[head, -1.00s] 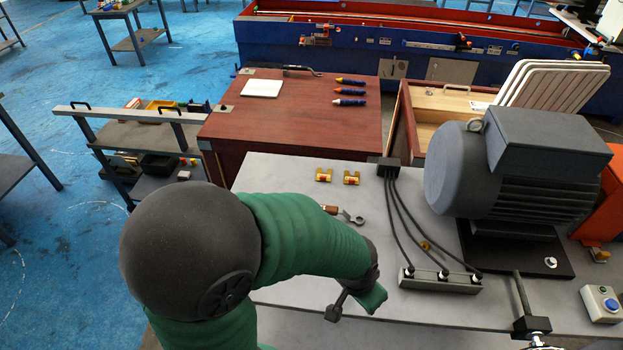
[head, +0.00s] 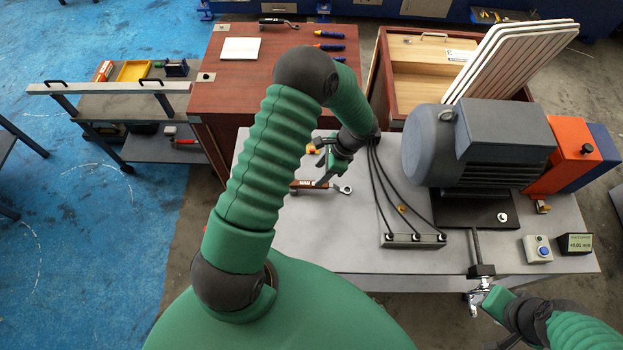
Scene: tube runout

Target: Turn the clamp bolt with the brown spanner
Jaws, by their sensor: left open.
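The brown-handled spanner (head: 342,189) lies on the grey bench top, its ring end pointing right. My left gripper (head: 322,166) is open just above the spanner, and one finger overlaps the handle in the picture. Whether it touches the handle I cannot tell. A black clamp block (head: 481,270) sits on a rod at the bench's front edge, with a shiny metal part below it. Which part is the clamp bolt is not clear. My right gripper (head: 490,298) is beside that metal part, and its jaw opening is unclear.
A large grey motor (head: 500,145) stands on the right of the bench. Black cables run to a terminal strip (head: 412,241) right of the spanner. A control box (head: 538,248) and a display (head: 575,243) stand at the right. The bench's front left is clear.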

